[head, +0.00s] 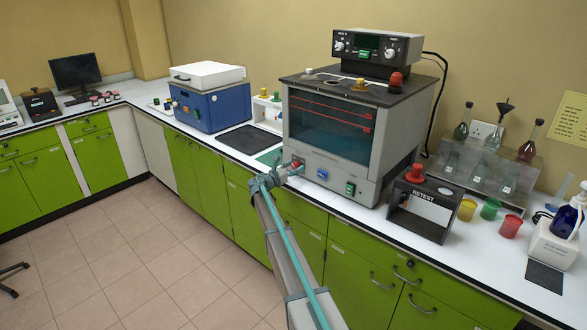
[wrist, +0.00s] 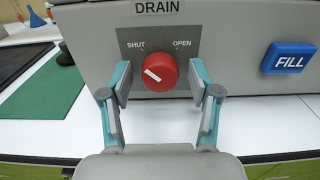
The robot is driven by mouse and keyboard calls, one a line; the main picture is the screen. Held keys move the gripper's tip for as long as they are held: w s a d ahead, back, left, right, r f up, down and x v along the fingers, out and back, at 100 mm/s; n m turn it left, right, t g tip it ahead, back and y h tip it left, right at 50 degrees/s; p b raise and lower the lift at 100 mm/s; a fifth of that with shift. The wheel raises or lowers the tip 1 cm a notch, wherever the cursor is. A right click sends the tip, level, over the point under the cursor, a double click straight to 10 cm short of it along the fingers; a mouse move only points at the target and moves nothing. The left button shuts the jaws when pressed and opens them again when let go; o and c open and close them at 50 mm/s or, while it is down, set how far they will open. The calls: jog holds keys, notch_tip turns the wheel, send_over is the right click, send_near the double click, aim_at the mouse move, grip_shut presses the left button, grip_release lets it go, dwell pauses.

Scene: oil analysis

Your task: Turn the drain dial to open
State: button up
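The drain dial (wrist: 166,66) is a round red knob on the grey front panel of the bath, centred in the wrist view under the word DRAIN. SHUT is printed at its upper left and OPEN at its upper right. Its white mark lies on the left part of the face, slanting, on the SHUT side. My gripper (wrist: 160,82) is open, with one teal-and-grey finger on each side of the dial and a visible gap to it. In the head view my gripper (head: 283,174) is at the bath's lower left front and largely hides the dial.
A blue FILL button (wrist: 289,58) is right of the dial. The glass-fronted bath (head: 330,125) stands on the white counter, with a green switch (head: 350,188) on its panel. A RETEST box (head: 420,208) stands to its right. A green mat (wrist: 45,100) lies to the left.

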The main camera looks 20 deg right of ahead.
jog(key=c, duration=1)
jog(key=shift+f+m+b, duration=0.2)
jog(key=shift+m+b, duration=0.1)
jog(key=shift+b, duration=0.9)
jog(key=m+b, duration=0.1)
jog(key=b, duration=0.1)
jog(key=m+b, duration=0.2)
jog(key=b, duration=0.1)
jog(key=shift+f, duration=0.25)
jog(key=m+b, duration=0.5)
jog(key=b, duration=0.2)
jog(key=m+b, duration=0.5)
jog(key=b, duration=0.2)
jog(key=shift+r+b, duration=0.1)
jog(key=shift+b, duration=0.25)
jog(key=m+b, duration=0.4)
jog(key=shift+r, duration=0.3)
jog(key=shift+m+b, duration=0.3)
